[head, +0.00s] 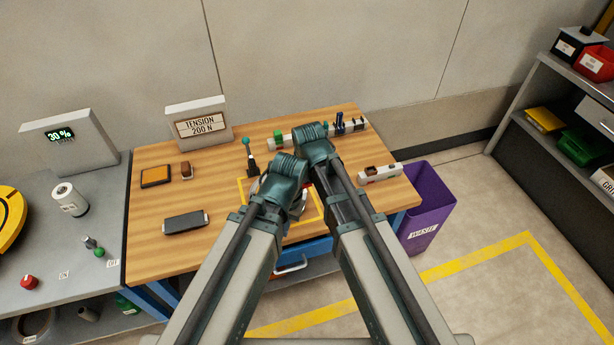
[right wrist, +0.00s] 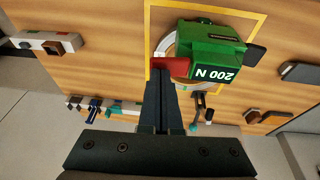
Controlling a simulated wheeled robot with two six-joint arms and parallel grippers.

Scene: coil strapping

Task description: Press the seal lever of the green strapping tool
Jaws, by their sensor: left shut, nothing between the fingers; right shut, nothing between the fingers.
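The green strapping tool (right wrist: 208,45) shows in the right wrist view, with an upside-down "200 N" label. A red lever (right wrist: 172,66) sticks out from its left side, and a dark handle (right wrist: 255,54) from its right. The tool sits over a pale ring-shaped coil (right wrist: 165,45), partly hidden. My right gripper (right wrist: 159,72) is shut and empty, its fingertips at the red lever; I cannot tell whether they touch. In the head view my arms hide most of the tool. My left gripper (head: 297,205) is shut, low over the yellow square, its fingers mostly hidden.
The wooden table (head: 150,220) carries a teal-knobbed post (head: 247,148), a "TENSION 200 N" sign (head: 200,124), a dark block (head: 186,222) and a white holder (head: 380,173). A purple waste bin (head: 428,205) stands at right. My two arms are close together.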

